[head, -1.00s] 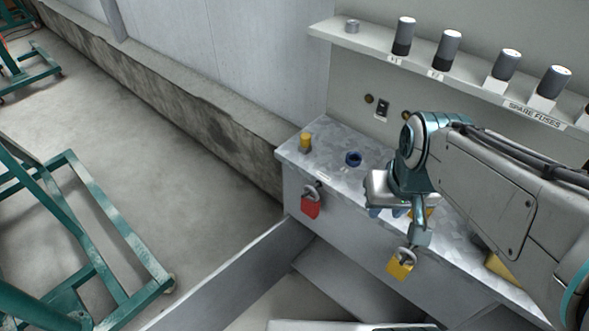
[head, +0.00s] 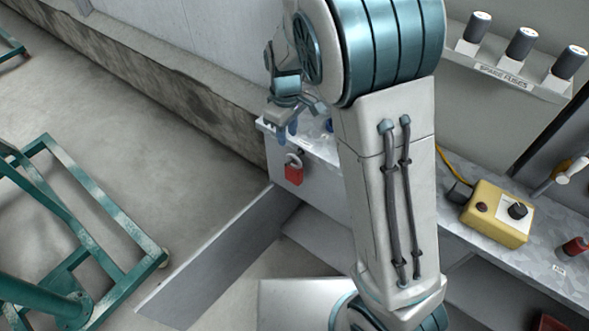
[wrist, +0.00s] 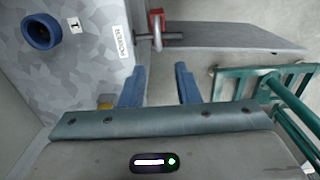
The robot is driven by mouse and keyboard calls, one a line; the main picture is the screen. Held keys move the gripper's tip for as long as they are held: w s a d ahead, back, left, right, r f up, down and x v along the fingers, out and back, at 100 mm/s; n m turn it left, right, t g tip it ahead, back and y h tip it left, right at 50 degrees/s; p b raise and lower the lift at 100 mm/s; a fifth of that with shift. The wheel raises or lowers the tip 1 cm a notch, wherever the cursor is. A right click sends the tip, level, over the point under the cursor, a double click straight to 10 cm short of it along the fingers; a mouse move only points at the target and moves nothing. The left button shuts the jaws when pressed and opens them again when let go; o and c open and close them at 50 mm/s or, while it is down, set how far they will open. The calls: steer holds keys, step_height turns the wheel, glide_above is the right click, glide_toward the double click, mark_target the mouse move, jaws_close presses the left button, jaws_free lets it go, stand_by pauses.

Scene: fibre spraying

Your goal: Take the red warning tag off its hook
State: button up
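The red warning tag (head: 293,174) looks like a small red block with a grey loop and hangs on the front face of the grey bench at its left end. In the wrist view the red tag (wrist: 156,19) is at the top, with its grey loop around a metal hook (wrist: 172,37). My gripper (head: 287,131) is just above the tag in the head view, over the bench's left corner. In the wrist view my gripper (wrist: 159,72) has its two blue fingers apart with nothing between them; the tag lies beyond the fingertips.
A blue ring (wrist: 41,31) and a POWER label (wrist: 123,42) are on the bench top. A yellow control box (head: 495,214) stands to the right. A green frame (head: 95,215) stands on the floor.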

mark_target(288, 158)
step_height(288, 158, down, 13)
steer(key=shift+f+p, duration=0.2)
steer(key=shift+p, duration=0.55)
jaws_close()
